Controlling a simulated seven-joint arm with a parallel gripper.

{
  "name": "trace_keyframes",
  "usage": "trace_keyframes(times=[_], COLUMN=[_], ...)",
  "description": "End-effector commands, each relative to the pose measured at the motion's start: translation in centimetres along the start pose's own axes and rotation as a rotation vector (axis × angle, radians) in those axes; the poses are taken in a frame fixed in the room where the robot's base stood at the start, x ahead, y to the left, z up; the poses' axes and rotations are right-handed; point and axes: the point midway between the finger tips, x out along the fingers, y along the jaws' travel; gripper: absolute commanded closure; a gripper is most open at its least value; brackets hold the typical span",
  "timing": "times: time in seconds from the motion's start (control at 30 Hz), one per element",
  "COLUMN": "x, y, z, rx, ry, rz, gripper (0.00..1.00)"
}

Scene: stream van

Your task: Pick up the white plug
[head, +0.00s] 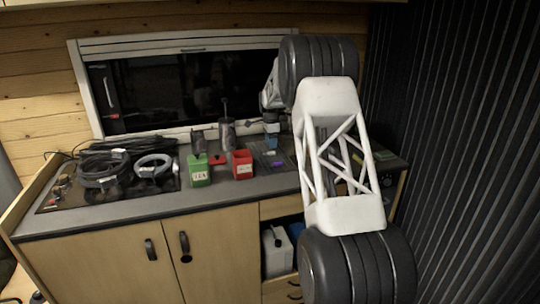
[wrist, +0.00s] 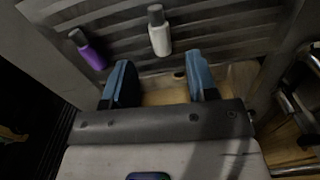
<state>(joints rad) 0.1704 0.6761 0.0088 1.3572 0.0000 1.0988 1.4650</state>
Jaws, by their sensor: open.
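In the wrist view the white plug (wrist: 159,36), a pale cylinder with a dark grey end, lies on a dark ribbed surface. It is beyond my gripper (wrist: 160,76), roughly in line with the gap between the two blue-tipped fingers. The fingers are apart, with nothing between them. A purple plug (wrist: 90,52) with a grey end lies to the left of the white one. In the head view my gripper (head: 271,140) is above the counter's right part, and a small purple spot (head: 277,163) shows below it. I cannot make out the white plug clearly there.
On the counter (head: 130,210), a green box (head: 199,171) and a red box (head: 242,165) stand left of my gripper. Dark grey cylinders (head: 228,133) stand behind them. Coiled cables (head: 103,165) lie further left. The window (head: 180,90) is behind.

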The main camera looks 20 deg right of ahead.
Motion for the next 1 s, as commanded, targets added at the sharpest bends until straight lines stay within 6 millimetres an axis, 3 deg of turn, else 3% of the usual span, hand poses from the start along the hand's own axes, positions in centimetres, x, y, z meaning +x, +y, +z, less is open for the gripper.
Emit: trace_keyframes(times=[0.23, 0.7, 1.0], x=[0.7, 5.1, 5.2], y=[0.0, -0.1, -0.1], z=[0.1, 0.4, 0.4], rx=[0.0, 0.0, -0.001], ry=[0.0, -0.001, -0.001], rz=[0.002, 0.001, 0.0], gripper=[0.47, 0.47, 0.47])
